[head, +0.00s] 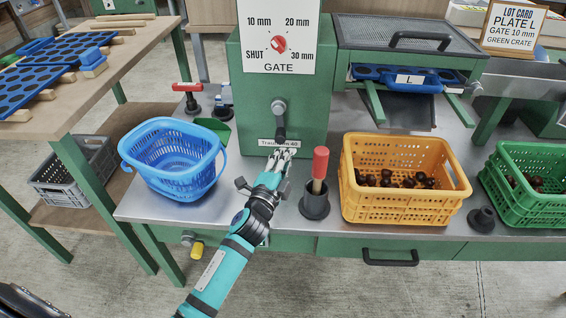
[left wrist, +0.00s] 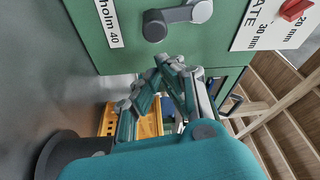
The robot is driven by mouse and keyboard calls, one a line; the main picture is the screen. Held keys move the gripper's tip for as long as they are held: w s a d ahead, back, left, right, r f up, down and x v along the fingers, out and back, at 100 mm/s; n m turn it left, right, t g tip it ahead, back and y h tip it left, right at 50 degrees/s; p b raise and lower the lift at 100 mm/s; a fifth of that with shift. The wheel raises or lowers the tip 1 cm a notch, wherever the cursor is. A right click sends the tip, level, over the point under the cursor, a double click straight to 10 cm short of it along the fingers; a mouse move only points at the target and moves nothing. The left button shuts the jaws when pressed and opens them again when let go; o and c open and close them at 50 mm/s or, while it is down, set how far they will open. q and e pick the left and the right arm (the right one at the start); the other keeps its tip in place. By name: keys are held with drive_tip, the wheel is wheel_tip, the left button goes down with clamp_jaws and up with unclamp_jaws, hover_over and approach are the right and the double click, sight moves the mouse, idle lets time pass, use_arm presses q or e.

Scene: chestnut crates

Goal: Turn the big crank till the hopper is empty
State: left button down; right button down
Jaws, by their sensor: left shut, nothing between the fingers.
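The green machine (head: 305,108) carries a GATE dial with a red knob (head: 278,44). On its front, a grey crank (head: 279,107) hangs down with its dark grip at the lower end. The crank (left wrist: 178,18) also shows at the top of the left wrist view. My left gripper (head: 283,152) is shut and empty, just below the crank's grip, in front of the name label. In the left wrist view its fingers (left wrist: 168,66) meet close to the grip, with a small gap visible. My right gripper is out of view. The hopper's inside is not visible.
A blue crate (head: 172,130) stands left, empty. An orange crate (head: 405,218) with several chestnuts and a green crate (head: 528,212) with some stand right. A red-handled tool (head: 319,168) stands in a black holder (head: 315,205) beside my left arm. A card (head: 513,27) reads gate 10 mm, green crate.

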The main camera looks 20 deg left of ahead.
use_arm(q)
drive_tip(key=w, duration=0.5)
drive_tip(key=shift+w+d+r+b, duration=0.1)
drive_tip(key=shift+w+r+b, duration=0.1)
drive_tip(key=shift+w+b, duration=0.2)
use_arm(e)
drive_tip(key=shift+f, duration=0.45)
use_arm(q)
drive_tip(key=shift+p, duration=0.35)
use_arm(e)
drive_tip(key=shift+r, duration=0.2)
use_arm(q)
drive_tip(key=shift+m, duration=0.3)
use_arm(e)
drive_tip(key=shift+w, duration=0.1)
use_arm(q)
drive_tip(key=shift+s+a+f+p, duration=0.1)
drive_tip(key=shift+a+p, duration=0.15)
drive_tip(key=shift+p, duration=0.05)
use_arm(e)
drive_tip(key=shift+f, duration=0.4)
use_arm(q)
drive_tip(key=shift+m, duration=0.3)
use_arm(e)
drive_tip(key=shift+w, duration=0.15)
